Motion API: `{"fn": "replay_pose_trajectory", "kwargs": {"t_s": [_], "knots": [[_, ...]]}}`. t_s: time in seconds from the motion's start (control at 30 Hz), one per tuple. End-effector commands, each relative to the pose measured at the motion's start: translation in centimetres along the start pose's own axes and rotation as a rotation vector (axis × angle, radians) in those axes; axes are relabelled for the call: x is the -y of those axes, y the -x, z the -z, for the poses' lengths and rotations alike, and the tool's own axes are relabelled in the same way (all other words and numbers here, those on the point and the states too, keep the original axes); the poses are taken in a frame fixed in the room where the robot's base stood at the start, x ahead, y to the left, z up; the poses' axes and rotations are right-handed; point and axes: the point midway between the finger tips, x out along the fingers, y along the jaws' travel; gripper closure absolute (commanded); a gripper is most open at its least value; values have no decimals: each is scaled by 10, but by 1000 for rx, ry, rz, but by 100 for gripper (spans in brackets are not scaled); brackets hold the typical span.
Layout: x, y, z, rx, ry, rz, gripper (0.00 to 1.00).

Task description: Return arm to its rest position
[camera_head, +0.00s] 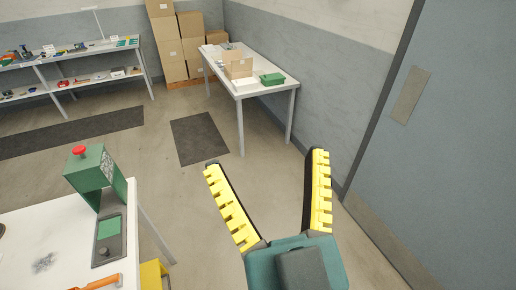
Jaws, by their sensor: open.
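My gripper (267,164) shows at the bottom right of the head view. Its two yellow, ridged fingers with black backs are spread wide apart, with nothing between them. It is over open floor, to the right of the white worktable (38,225) and apart from it. The eyelet press (98,180), green with a red button on top (79,150), stands on that table's right end.
An orange-handled tool (97,283) and a small grey pile (44,262) lie on the worktable. A second table (240,92) holds boxes and a green case (272,79). Shelves stand back left, stacked cartons (172,50) behind. A grey door (460,130) is at right.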

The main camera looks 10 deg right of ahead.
Motion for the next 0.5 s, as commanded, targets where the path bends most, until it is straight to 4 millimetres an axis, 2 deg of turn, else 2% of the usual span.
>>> {"fn": "replay_pose_trajectory", "kwargs": {"t_s": [0.07, 0.17, 0.5], "knots": [[0, -5, 12, 1, 0, 1, 7], [0, -16, 40, 1, -2, 2, 7], [-1, -70, 184, 1, -12, 2, 7]]}}
